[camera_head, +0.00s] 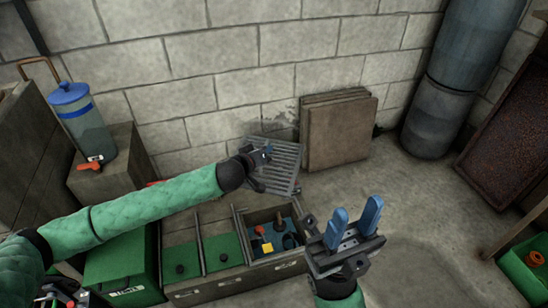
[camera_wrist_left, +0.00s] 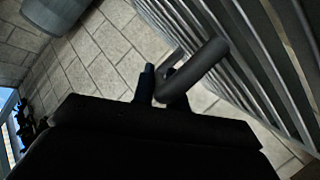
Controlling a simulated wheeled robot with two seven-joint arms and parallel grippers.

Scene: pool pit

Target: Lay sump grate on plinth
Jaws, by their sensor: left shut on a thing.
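The sump grate (camera_head: 288,160) is a grey slatted panel, tilted, in front of the back wall. My left gripper (camera_head: 264,154) is at its left side, shut on its bar handle. In the left wrist view the handle (camera_wrist_left: 200,68) is a dark bent bar between the fingers, and the grate's slats (camera_wrist_left: 270,45) fill the upper right. The grate's lower edge is partly hidden, so I cannot tell whether it touches anything. A brown block (camera_head: 105,190) at the left may be the plinth. My right gripper (camera_head: 356,216) is open and empty at the lower right.
A blue-lidded canister (camera_head: 82,125) and an orange-handled item stand on the brown block. A partitioned bin (camera_head: 222,252) with green compartments and small parts lies below the grate. Brown slabs (camera_head: 340,130) lean on the wall.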

